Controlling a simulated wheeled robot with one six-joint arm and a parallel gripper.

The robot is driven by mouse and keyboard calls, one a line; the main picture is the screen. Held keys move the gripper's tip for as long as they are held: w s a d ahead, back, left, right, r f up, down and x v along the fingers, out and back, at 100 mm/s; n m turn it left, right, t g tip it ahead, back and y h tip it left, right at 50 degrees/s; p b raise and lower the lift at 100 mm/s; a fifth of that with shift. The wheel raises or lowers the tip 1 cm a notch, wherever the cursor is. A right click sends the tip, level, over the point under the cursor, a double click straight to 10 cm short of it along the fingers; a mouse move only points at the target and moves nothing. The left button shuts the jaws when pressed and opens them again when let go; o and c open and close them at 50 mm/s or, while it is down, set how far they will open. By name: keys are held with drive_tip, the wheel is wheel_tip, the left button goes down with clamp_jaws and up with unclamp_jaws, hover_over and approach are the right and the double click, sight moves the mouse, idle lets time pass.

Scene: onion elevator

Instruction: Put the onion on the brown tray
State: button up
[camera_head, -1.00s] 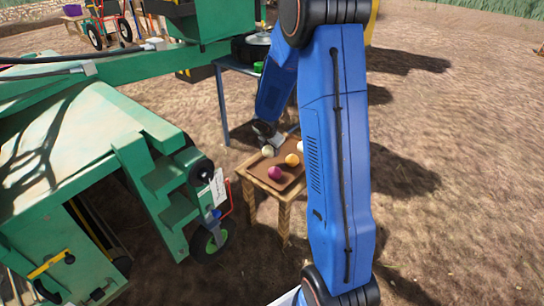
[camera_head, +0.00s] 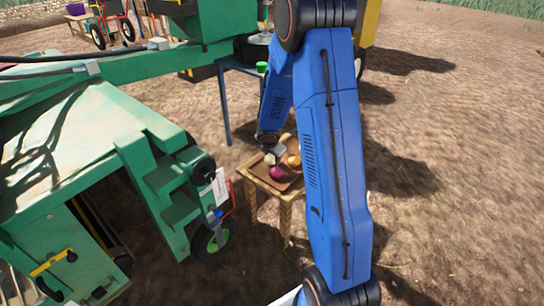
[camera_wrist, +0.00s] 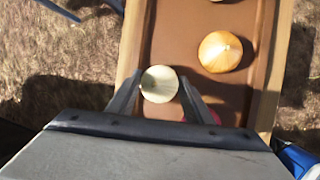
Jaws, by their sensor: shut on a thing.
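A brown tray (camera_wrist: 165,35) lies on a small wooden table. My gripper (camera_wrist: 160,82) is over it, its two fingers on either side of a pale onion (camera_wrist: 160,84) and shut on it. I cannot tell whether the pale onion touches the tray. An orange-yellow onion (camera_wrist: 220,52) lies on the tray to the right and farther up in the wrist view. A red onion (camera_wrist: 207,117) is mostly hidden behind my right finger. In the head view, the pale onion (camera_head: 269,158), red onion (camera_head: 277,172) and orange onion (camera_head: 293,161) show close together.
The wooden table (camera_head: 256,183) stands on bare soil. A green machine (camera_head: 100,165) with steps and a small wheel is close on its left. A blue-legged table (camera_head: 224,105) with a green object (camera_head: 261,67) stands behind. Open soil lies to the right.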

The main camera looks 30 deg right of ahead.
drive_tip(key=shift+f, duration=0.1)
drive_tip(key=o, duration=1.1)
drive_tip(key=s+a+r+m, duration=0.3)
drive_tip(key=s+r, duration=0.3)
drive_tip(key=r, duration=0.3)
drive_tip(key=s+a+r+m, duration=0.25)
drive_tip(key=s+r, duration=0.25)
drive_tip(key=r, duration=0.5)
drive_tip(key=shift+s+a+r+m+y, duration=0.55)
drive_tip(key=shift+s+a+r+m, duration=1.45)
drive_tip(key=shift+s, duration=2.75)
drive_tip(key=shift+s+a+r+m+y, duration=0.5)
drive_tip(key=shift+s+a+r+m, duration=1.25)
drive_tip(key=shift+s+m, duration=2.3)
drive_tip(key=shift+s+a+r+m+y, duration=0.85)
drive_tip(key=shift+s+a+m, duration=1.4)
drive_tip(key=shift+s, duration=3.2)
